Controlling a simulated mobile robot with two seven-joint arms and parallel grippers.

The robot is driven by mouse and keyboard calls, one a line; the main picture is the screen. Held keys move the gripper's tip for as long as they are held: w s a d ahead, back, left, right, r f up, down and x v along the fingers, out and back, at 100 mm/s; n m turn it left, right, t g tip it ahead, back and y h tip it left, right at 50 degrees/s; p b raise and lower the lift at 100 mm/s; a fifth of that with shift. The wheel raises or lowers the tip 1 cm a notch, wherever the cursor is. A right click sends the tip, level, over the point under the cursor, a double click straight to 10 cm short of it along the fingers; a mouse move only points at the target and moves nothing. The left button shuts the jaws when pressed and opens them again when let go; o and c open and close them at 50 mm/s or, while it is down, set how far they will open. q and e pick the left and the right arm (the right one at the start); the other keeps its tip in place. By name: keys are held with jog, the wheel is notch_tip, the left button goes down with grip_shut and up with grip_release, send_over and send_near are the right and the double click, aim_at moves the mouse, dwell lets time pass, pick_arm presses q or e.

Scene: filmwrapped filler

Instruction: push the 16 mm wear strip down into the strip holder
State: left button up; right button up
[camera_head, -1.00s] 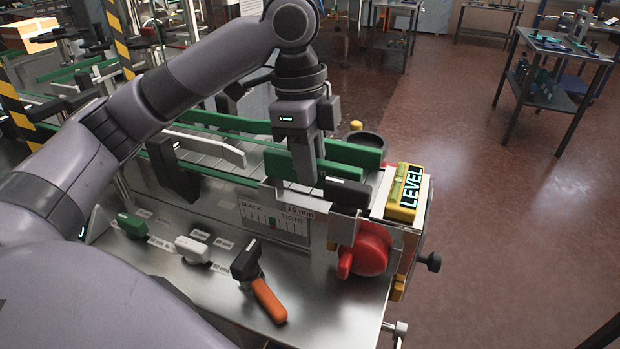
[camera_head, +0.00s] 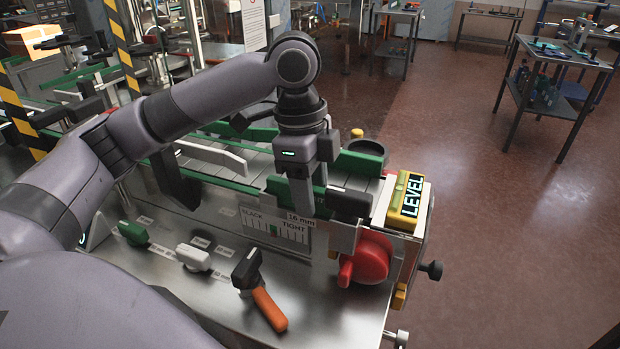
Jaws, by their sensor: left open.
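My left gripper (camera_head: 303,208) is open and points straight down at the front of the machine. A small "16 mm" label (camera_head: 300,218) sits below the fingers, at the top of the SLACK/TIGHT gauge plate (camera_head: 262,223). A pale metal bracket (camera_head: 344,238) stands below the black block. I cannot tell strip from holder here, nor whether the fingers touch anything; the gripper hides part of this spot. My right gripper is out of view.
A red knob (camera_head: 369,259) and a yellow LEVEL block (camera_head: 405,203) are close by on the right. Open floor lies right.

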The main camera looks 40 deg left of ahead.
pick_arm(q)
notch_tip(320, 180, up, 12)
jog(key=a, duration=0.1)
jog(key=shift+s+a, duration=0.15)
jog(key=shift+a, duration=0.05)
dwell(0.3)
dwell(0.6)
